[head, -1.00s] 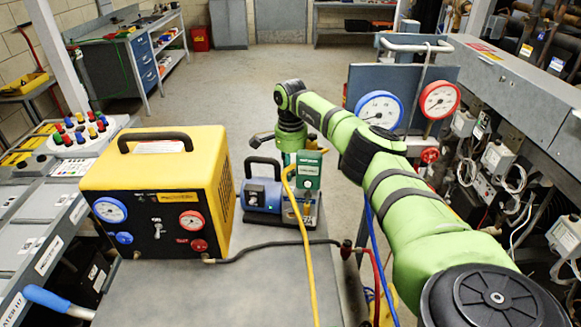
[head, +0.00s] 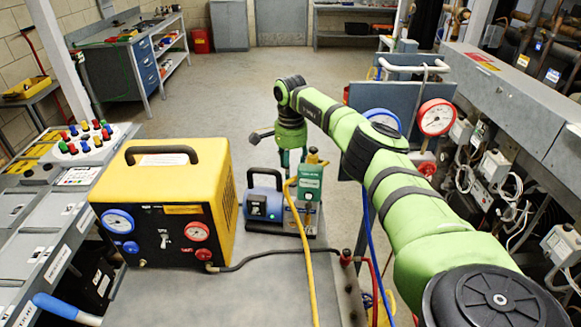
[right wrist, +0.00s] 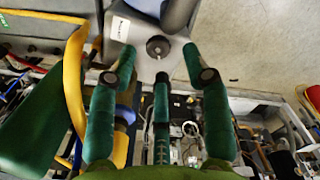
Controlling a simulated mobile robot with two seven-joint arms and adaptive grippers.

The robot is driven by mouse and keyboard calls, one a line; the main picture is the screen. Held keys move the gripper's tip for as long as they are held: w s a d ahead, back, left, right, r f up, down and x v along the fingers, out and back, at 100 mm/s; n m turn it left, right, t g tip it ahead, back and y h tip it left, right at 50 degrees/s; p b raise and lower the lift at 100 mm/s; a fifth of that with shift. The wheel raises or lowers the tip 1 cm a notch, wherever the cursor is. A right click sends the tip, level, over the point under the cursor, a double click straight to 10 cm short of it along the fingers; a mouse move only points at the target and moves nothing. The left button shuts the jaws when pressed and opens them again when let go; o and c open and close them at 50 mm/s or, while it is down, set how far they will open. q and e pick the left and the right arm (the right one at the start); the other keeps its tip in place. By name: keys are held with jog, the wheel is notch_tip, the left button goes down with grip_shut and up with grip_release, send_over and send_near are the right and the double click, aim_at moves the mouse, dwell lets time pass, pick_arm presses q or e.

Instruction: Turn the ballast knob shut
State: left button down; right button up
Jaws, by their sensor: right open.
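The pump (head: 265,204), blue with a dark handle, stands on the grey cart top (head: 235,285) beside the yellow machine. A dark round knob (right wrist: 158,46), which I take to be the ballast knob, sits on a pale grey surface near a white label in the right wrist view. My right gripper (right wrist: 157,62) is open, with green-and-black fingers either side of the knob in the picture and a third below it. I see no contact. In the head view my right gripper (head: 289,152) is behind the pump, its fingertips mostly hidden. My left gripper is not in view.
A yellow machine (head: 175,205) with gauges stands left of the pump. A yellow hose (head: 300,235) runs close by the pump's green box (head: 309,182). A gauge panel with a red gauge (head: 436,117) stands at right. The floor behind is clear.

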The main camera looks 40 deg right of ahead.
notch_tip(320, 180, up, 3)
jog(key=shift+f+p, duration=0.2)
jog(key=shift+p, duration=0.45)
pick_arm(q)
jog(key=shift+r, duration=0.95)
pick_arm(e)
jog(key=shift+f, duration=0.1)
jog(key=shift+c, duration=0.4)
